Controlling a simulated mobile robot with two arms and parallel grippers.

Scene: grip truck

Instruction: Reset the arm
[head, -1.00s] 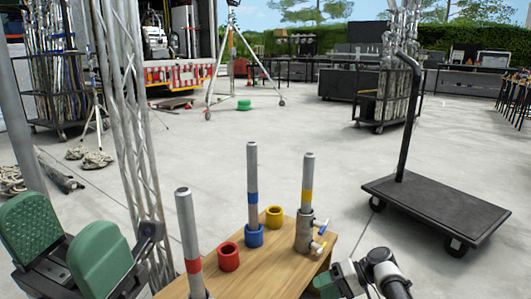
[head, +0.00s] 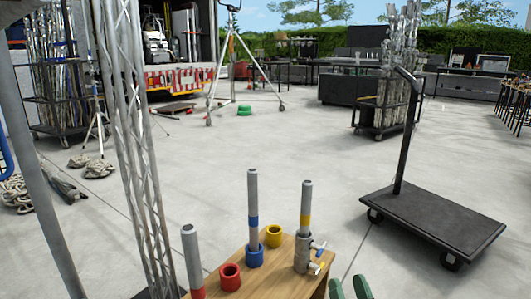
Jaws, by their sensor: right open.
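My right gripper (head: 349,289) shows only as two green fingertips at the bottom edge, spread apart with nothing visible between them. They are beside the front right of the wooden table (head: 283,284). My left gripper is out of view. On the table stand upright grey tubes: one with a red band (head: 193,262), one with a blue band (head: 253,205) and one with a yellow band (head: 306,206). The blue-banded tube stands in a blue collar (head: 255,256), and the yellow-banded tube in a metal clamp socket (head: 303,253). A red collar (head: 230,277) and a yellow collar (head: 273,236) are empty.
A truss tower (head: 140,160) stands close on the left, beside a grey pole (head: 38,190). A black platform cart (head: 432,222) is on the right. A tripod (head: 232,75), a truck (head: 175,75) and pipe racks are farther back. The middle concrete floor is clear.

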